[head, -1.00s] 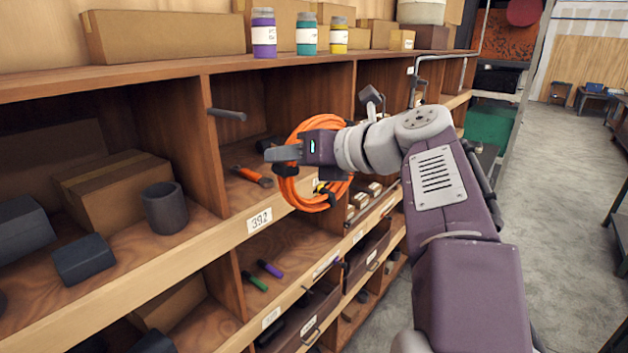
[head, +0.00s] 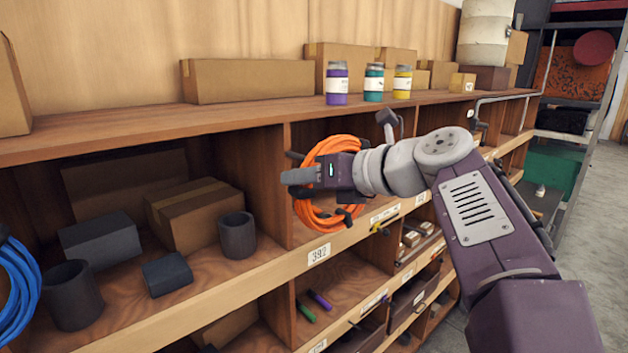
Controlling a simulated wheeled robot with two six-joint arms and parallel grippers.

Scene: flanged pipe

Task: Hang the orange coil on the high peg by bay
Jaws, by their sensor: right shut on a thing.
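The orange coil (head: 352,218) is a ring of orange cable with dark ties, in front of the shelf bay above the 392 label. My right gripper (head: 300,176) is shut on the coil, over its upper left part. A dark peg (head: 295,155) sticks out at the front of the upright divider, just above and left of my gripper's fingers. The coil and gripper hide most of the peg, so I cannot tell whether the coil is around it or beside it. My left gripper is not in view.
A blue coil (head: 18,285) shows at the far left. The left bay holds a cardboard box (head: 195,212) and dark blocks and cylinders. Purple, teal and yellow jars stand on the top shelf (head: 240,117). Grey floor (head: 590,225) is open at right.

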